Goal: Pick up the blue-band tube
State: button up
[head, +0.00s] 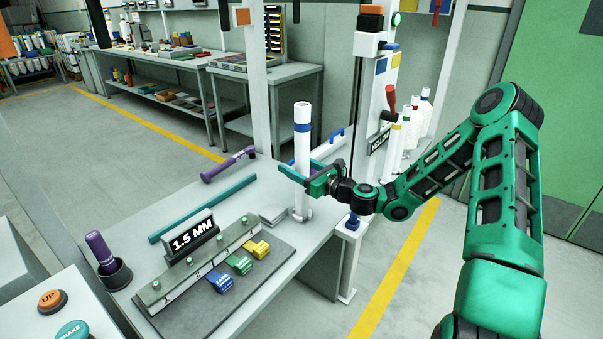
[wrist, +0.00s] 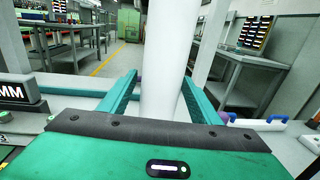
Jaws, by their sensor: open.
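The blue-band tube (head: 302,150) is a tall white cylinder with a blue band near its top. It stands upright at the right end of the grey workbench in the head view. My green gripper (head: 303,172) is level with its middle, with a finger on either side of it. In the wrist view the tube's white body (wrist: 163,75) rises between the two teal fingers of my gripper (wrist: 160,92). The fingers are open, and a gap shows at least on the left side. The blue band is out of the wrist view.
A purple-handled tool (head: 228,165) and a teal bar (head: 203,208) lie left of the tube. A "1.5 MM" sign (head: 192,235) and a block tray (head: 222,300) stand nearer.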

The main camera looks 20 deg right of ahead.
jog(key=shift+w+a, duration=0.3)
jog(key=shift+w, duration=0.25)
jog(key=c, duration=1.4)
jog(key=s+a+r, duration=0.2)
jog(key=a+r, duration=0.1)
jog(key=s+a+r, duration=0.2)
jog(key=a+r, duration=0.1)
jog(key=r, duration=0.1)
jog(key=s+a+r, duration=0.2)
jog(key=a+r, duration=0.2)
